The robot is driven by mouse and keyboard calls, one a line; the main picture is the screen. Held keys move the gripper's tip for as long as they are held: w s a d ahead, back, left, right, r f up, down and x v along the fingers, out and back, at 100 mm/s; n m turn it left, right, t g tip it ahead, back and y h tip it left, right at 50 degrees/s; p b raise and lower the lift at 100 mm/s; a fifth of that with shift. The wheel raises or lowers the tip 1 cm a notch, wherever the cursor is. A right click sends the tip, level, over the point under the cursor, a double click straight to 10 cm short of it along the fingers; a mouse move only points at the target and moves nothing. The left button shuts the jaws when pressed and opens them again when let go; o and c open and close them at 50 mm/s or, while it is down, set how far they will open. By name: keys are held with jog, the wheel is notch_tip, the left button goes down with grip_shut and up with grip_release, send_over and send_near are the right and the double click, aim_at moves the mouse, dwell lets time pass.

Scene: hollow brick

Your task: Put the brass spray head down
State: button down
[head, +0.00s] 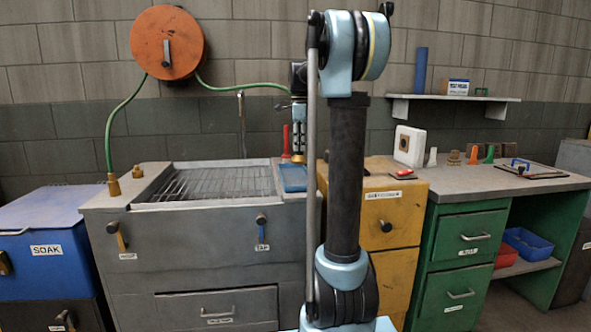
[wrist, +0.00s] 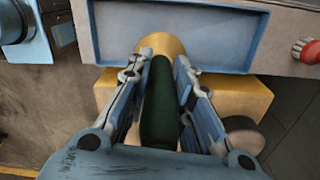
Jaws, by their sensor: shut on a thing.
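My gripper (head: 298,118) hangs fingers-down above the right end of the sink counter. The wrist view shows its two fingers closed on the sides of the spray head (wrist: 158,105), which has a dark green body and a brass end (wrist: 163,44). In the head view a small brass-coloured part shows below the fingers, over or near a blue tray (head: 293,180). The tray (wrist: 220,35) also appears beyond the brass end in the wrist view. Whether the spray head touches the tray cannot be told.
A green hose (head: 240,87) runs from the orange reel (head: 168,42) towards my gripper. A red upright object (head: 286,142) stands close by. The sink grate (head: 215,184) is left, the yellow cabinet (head: 395,215) right. A white box (head: 409,146) stands further right.

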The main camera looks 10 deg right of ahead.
aim_at(296, 161)
jog(key=f, duration=0.1)
jog(key=a+f, duration=0.1)
jog(key=f, duration=0.1)
jog(key=shift+a, duration=0.1)
jog(key=shift+f, duration=2.1)
jog(key=c, duration=1.4)
grip_release()
jog(key=shift+c, duration=0.2)
